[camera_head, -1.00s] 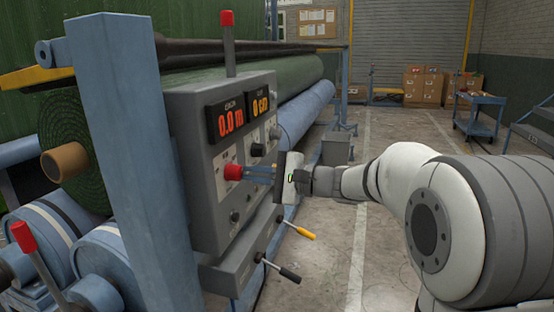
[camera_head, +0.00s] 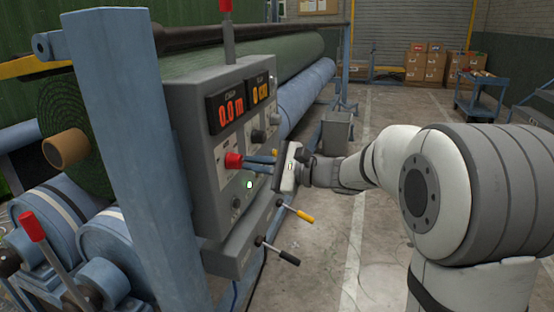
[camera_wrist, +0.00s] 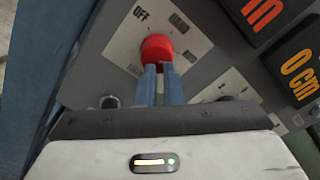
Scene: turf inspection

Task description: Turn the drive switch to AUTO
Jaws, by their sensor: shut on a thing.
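The drive switch, a red knob (camera_head: 233,160), is on the front of the grey control panel (camera_head: 200,190). My gripper (camera_head: 248,160) is shut on the knob, its blue fingers reaching in from the right. In the wrist view the red knob (camera_wrist: 157,46) sits between the fingertips (camera_wrist: 158,70) on a pale plate (camera_wrist: 183,28). The word OFF shows at the plate's upper left. Other lettering there is blurred, and I cannot tell which position the knob points to.
Above the knob are a red display (camera_head: 224,113) and an orange one (camera_head: 259,88). A lit small lamp (camera_head: 249,185) is below the knob. A yellow lever (camera_head: 299,213) and a black lever (camera_head: 282,254) stick out beneath. A blue post (camera_head: 125,150) stands left of the panel.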

